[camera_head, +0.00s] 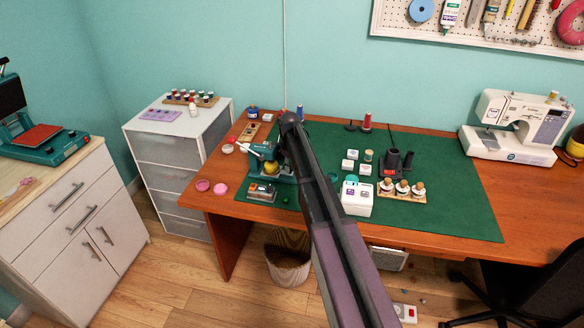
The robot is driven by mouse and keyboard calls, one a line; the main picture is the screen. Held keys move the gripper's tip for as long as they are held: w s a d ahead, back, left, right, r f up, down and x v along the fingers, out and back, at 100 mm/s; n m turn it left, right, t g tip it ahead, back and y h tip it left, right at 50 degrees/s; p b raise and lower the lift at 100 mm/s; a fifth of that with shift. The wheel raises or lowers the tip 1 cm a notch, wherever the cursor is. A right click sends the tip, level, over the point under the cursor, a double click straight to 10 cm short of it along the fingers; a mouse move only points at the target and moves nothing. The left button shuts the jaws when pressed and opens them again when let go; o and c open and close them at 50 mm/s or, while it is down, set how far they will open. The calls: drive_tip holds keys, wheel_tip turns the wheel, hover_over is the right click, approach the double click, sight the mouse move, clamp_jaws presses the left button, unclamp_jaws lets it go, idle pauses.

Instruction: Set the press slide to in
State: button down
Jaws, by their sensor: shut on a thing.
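A small teal press (259,151) with a pale lever (241,147) stands at the left of the green mat. A yellow round part (271,169) shows at its middle. A small metal piece with a dark top (262,191) sits at its front; I cannot tell for sure whether this is the slide. My arm reaches from the bottom edge up over the mat. My gripper (283,150) points down at the press's right side, dark and mostly hidden by the arm. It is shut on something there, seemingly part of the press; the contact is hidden.
A larger teal press with a red plate (36,139) stands on the left cabinet. White boxes (356,198), a bottle rack (402,191) and a dark holder (388,164) stand right of my arm. Pink discs (203,185) lie left of the press. The mat's right part (465,205) is clear.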

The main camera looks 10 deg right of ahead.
drive_tip(key=shift+w+a, duration=0.2)
drive_tip(key=shift+a, duration=0.25)
drive_tip(key=c, duration=0.5)
unclamp_jaws()
drive_tip(key=shift+d, duration=0.2)
drive_tip(key=shift+s, duration=0.1)
